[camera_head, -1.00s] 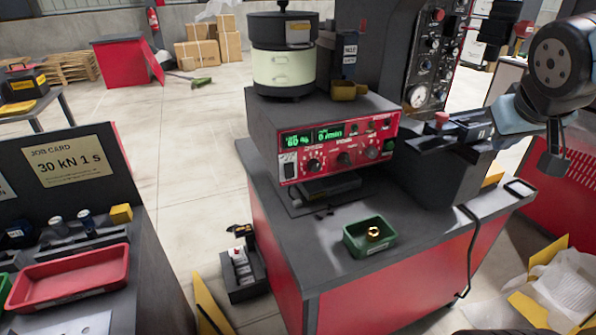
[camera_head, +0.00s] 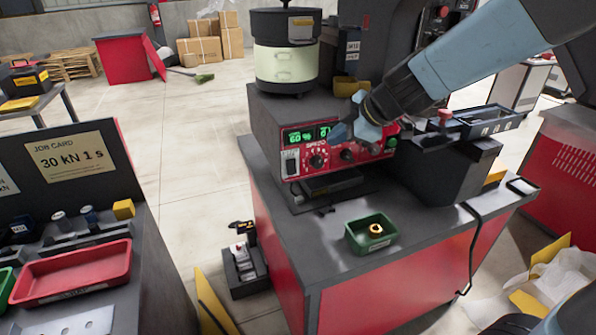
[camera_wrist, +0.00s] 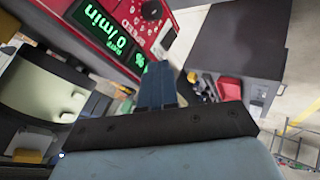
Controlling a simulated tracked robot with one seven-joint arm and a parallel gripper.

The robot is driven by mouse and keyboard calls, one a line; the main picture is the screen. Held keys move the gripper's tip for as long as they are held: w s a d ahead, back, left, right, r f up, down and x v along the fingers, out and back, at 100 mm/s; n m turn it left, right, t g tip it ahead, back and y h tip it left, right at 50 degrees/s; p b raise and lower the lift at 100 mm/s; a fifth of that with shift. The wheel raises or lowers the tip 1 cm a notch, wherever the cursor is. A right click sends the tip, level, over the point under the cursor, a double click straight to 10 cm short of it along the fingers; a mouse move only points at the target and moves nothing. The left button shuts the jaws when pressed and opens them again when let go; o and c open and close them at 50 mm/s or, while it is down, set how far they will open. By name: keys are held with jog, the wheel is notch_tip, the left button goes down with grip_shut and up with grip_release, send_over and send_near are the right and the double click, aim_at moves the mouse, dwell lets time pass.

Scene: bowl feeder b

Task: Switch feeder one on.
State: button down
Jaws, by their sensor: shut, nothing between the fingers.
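I cannot read a feeder number. My gripper (camera_head: 342,131) is shut and empty in front of the panel's middle and hides part of the display and the knobs. In the wrist view my shut fingers (camera_wrist: 157,85) point toward the red panel (camera_wrist: 150,22), with "0/min" on its display; contact cannot be told.
A green tray (camera_head: 358,246) with a brass-coloured part lies on the bench front. A dark chute (camera_head: 490,124) and a red knob (camera_head: 445,115) are to the right of the panel. A job card (camera_head: 72,157) and red tray (camera_head: 75,270) are on the left bench.

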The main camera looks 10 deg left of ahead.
aim_at(292, 167)
jog(key=s+f+n+g, duration=0.1)
jog(key=s+a+f+n+g, duration=0.1)
jog(key=s+f, duration=0.1)
jog(key=shift+a+f+g+h, duration=0.2)
jog(key=shift+f+g+h, duration=0.1)
jog(key=shift+h, duration=0.1)
jog(key=w+a+f, duration=0.5)
jog(key=a+f, duration=0.2)
jog(key=f, duration=0.1)
jog(key=shift+a+f, duration=0.3)
jog(key=shift+f, duration=0.05)
jog(key=shift+w, duration=0.2)
